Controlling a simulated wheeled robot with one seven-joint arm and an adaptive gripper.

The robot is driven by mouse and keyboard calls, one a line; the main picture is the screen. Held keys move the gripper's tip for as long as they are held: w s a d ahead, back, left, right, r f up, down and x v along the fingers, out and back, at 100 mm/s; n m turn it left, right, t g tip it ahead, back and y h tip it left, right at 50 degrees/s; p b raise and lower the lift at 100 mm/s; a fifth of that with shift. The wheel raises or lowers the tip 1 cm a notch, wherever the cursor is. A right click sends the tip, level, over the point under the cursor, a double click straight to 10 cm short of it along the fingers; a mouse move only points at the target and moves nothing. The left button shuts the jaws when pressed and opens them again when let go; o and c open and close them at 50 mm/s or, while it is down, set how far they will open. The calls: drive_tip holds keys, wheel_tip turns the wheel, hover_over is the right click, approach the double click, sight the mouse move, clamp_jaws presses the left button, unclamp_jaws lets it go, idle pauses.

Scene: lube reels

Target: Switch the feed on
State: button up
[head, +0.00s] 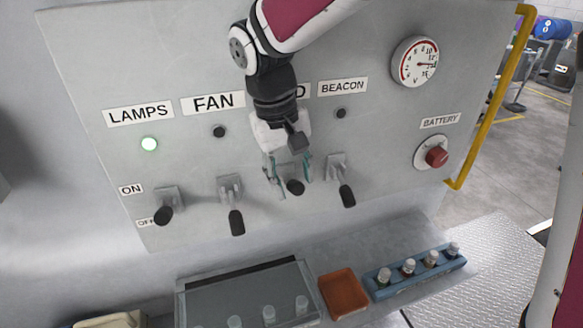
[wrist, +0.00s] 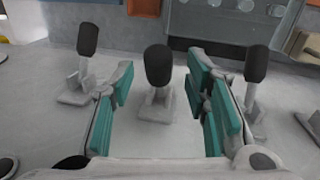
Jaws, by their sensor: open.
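The feed switch is the third lever from the left, with a black knob (head: 295,187) on a grey metal bracket. In the wrist view the feed lever (wrist: 158,66) stands between the open fingers (wrist: 160,90), with gaps on both sides. It leans toward the trays, the panel's lower side. The feed's indicator light is hidden behind my gripper.
Neighbouring levers are the fan (head: 237,222) and beacon (head: 347,195), both hanging down with dark lights. A red battery button (head: 436,157), gauge (head: 414,62), orange tray (head: 343,293) and blue bottle rack (head: 415,273) are nearby.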

wheel_tip(320, 180, up, 10)
drive_tip(key=a, duration=0.1)
drive_tip(key=shift+s+a, duration=0.25)
drive_tip(key=shift+a, duration=0.15)
drive_tip(key=shift+r, duration=0.1)
drive_tip(key=s+d+f+m+t+y, duration=0.1)
drive_tip(key=s+d+m+t, duration=0.1)
drive_tip(key=s+d, duration=0.6)
drive_tip(key=s+d+f+m+t+y+b, duration=0.1)
drive_tip(key=s+d+f+m+t, duration=0.1)
drive_tip(key=s+d, duration=0.6)
drive_tip(key=d+t, duration=0.1)
drive_tip(key=d, duration=0.1)
drive_tip(key=shift+d+f, duration=0.2)
drive_tip(key=shift+d, duration=0.2)
